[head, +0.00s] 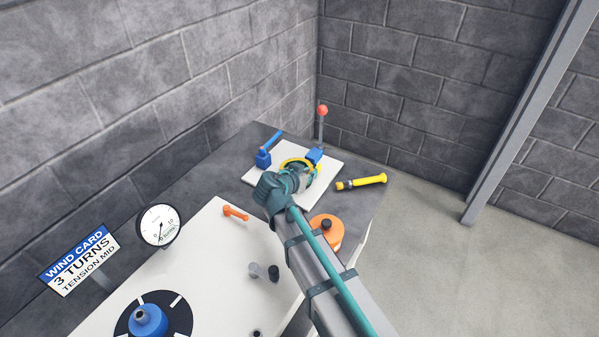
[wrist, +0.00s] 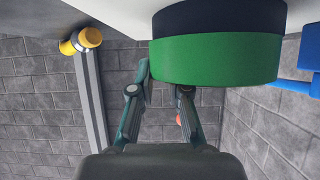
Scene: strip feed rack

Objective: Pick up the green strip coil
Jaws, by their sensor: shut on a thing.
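The green strip coil (wrist: 215,60) is a thick green round drum, large at the top of the wrist view, against a dark navy round part (wrist: 220,17). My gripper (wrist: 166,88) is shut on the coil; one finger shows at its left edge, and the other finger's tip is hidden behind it. In the head view my gripper (head: 297,178) is over the white board at the back of the bench, beside a yellow ring. My arm hides most of the coil there.
An orange disc (head: 328,232) lies right of my arm. A gauge (head: 159,225) and wind card (head: 79,260) stand left.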

